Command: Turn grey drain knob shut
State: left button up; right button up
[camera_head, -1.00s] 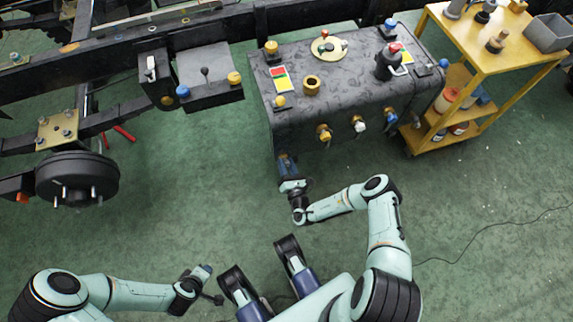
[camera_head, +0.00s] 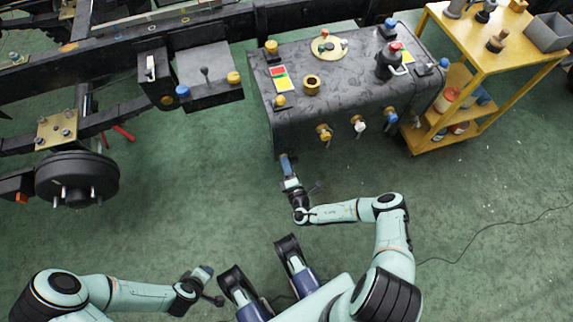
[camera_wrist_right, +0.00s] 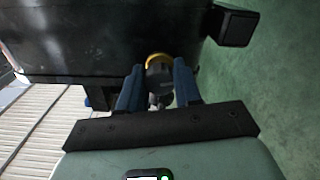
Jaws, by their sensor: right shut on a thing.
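My right gripper (camera_head: 285,163) is at the lower left front corner of the dark tank (camera_head: 340,75). In the right wrist view its two blue fingers (camera_wrist_right: 158,88) are closed around a grey drain knob (camera_wrist_right: 158,72) with a yellow collar (camera_wrist_right: 157,57) behind it. The knob sits against the tank's dark wall; in the head view the gripper and tank hide it. My left gripper (camera_head: 207,283) is low in the head view, away from the tank; its finger opening is unclear.
On the tank's front are a yellow valve (camera_head: 323,133), a white valve (camera_head: 358,125) and a blue valve (camera_head: 391,117). A yellow cart (camera_head: 490,55) stands to the right. A wheel hub (camera_head: 78,175) is at the left. The green floor before the tank is mostly clear.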

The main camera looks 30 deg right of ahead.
pick_arm(q)
jog(key=shift+s+f, duration=0.3)
pick_arm(e)
jog(key=shift+m, duration=1.2)
jog(key=o, duration=1)
jog(key=shift+o, duration=0.2)
